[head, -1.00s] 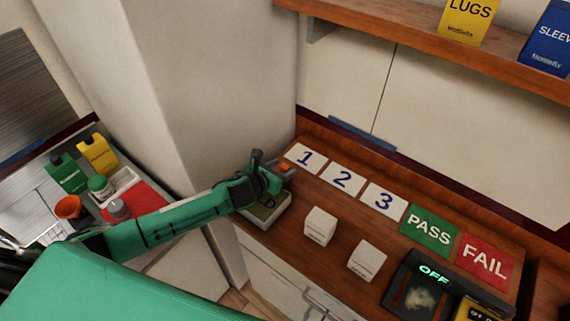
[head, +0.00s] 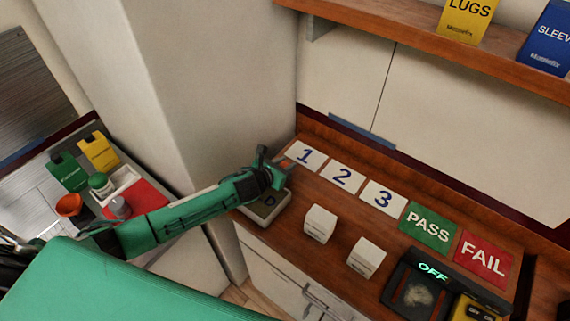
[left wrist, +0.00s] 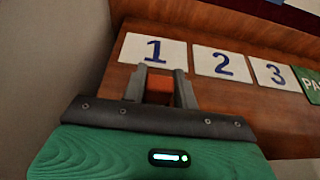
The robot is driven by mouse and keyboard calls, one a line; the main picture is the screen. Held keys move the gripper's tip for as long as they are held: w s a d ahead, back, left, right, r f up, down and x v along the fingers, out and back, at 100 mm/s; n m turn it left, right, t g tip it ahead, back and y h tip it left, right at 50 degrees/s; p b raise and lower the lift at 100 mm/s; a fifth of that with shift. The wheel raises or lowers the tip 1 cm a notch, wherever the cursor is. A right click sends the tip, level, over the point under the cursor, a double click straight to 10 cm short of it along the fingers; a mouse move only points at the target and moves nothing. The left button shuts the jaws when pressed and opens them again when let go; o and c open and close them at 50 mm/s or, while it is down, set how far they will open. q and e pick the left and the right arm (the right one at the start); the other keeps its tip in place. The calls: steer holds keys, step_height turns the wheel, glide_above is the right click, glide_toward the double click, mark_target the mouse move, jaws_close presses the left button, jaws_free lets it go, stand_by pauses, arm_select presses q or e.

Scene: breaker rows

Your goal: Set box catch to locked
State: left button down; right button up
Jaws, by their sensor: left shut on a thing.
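My left gripper (head: 276,163) is at the back left of the wooden bench, above a pale box with a dark top (head: 262,210) marked with a letter like D. It is shut on a small orange piece (head: 285,164). In the left wrist view the orange piece (left wrist: 160,88) shows between the two grey fingers (left wrist: 160,84), in front of card 1. I cannot tell whether this piece is the box catch or how it is set. The arm hides part of the box. My right gripper is not in view.
Number cards 1 (head: 305,156), 2 (head: 343,176) and 3 (head: 383,197) lie along the back. PASS (head: 428,226) and FAIL (head: 484,259) cards follow. Two white blocks (head: 320,223) (head: 366,257) stand in front. A dark OFF unit (head: 418,288) is at right. A wall column (head: 215,90) rises at left.

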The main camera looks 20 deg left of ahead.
arm_select(q)
steer(key=s, duration=0.1)
steer(key=s+a, duration=0.1)
steer(key=s, duration=0.1)
steer(key=shift+p, duration=0.35)
steer(key=shift+w+f, duration=0.1)
steer(key=shift+w, duration=0.05)
steer(key=c, duration=1.1)
jaws_free()
steer(key=shift+s+a, duration=0.1)
steer(key=shift+s, duration=0.1)
